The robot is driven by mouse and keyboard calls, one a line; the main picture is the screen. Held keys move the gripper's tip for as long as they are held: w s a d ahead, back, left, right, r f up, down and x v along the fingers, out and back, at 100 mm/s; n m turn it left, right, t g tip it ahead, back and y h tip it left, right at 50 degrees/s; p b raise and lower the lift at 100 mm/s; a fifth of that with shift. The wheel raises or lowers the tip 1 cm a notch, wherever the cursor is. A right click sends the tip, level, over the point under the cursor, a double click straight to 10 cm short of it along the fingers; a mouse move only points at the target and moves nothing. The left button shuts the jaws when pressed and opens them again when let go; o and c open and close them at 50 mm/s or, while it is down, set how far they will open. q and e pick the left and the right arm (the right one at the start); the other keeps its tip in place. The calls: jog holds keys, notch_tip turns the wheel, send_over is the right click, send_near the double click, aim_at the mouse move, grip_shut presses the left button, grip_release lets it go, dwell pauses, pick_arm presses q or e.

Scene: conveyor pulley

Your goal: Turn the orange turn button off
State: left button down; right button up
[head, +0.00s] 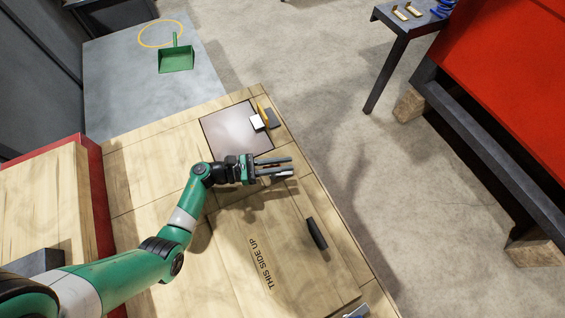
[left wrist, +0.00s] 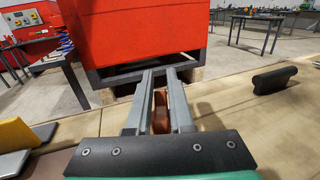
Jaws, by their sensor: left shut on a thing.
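My left gripper (head: 272,167) reaches over the wooden table between the grey-brown plate and the cardboard box. In the left wrist view its two grey fingers (left wrist: 160,75) are shut on a narrow reddish-brown piece (left wrist: 160,112). The fingers hide most of this piece, and I cannot tell whether it is the orange turn button. A yellow-orange piece (head: 262,110) with a white block (head: 257,122) lies on the plate's far right corner, apart from the gripper. The yellow piece also shows at the left of the left wrist view (left wrist: 14,135). My right gripper is not seen.
A green dustpan (head: 176,58) and yellow ring (head: 160,33) lie farther back. A red machine (head: 510,70) stands across the open floor. A grey metal piece (head: 357,312) shows at the bottom edge.

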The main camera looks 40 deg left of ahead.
pick_arm(q)
jog(key=shift+n+t+y, duration=0.6)
jog(key=shift+n+y, duration=0.1)
jog(key=shift+y, duration=0.2)
jog(key=shift+w+a+n+t+y, duration=0.1)
jog(key=shift+a+n+t+y, duration=0.25)
jog(key=shift+n+y, duration=0.4)
jog(key=shift+w+a+n+t+y, duration=0.15)
jog(key=shift+n+t+y, duration=0.3)
jog(key=shift+y, duration=0.5)
jog(key=c, duration=0.8)
grip_release()
jog(key=v, duration=1)
jog(key=shift+s+a+p, duration=0.15)
jog(key=shift+s+p, duration=0.1)
jog(key=shift+p, duration=0.05)
jog(key=shift+s+a, duration=0.1)
jog(key=shift+s, duration=0.5)
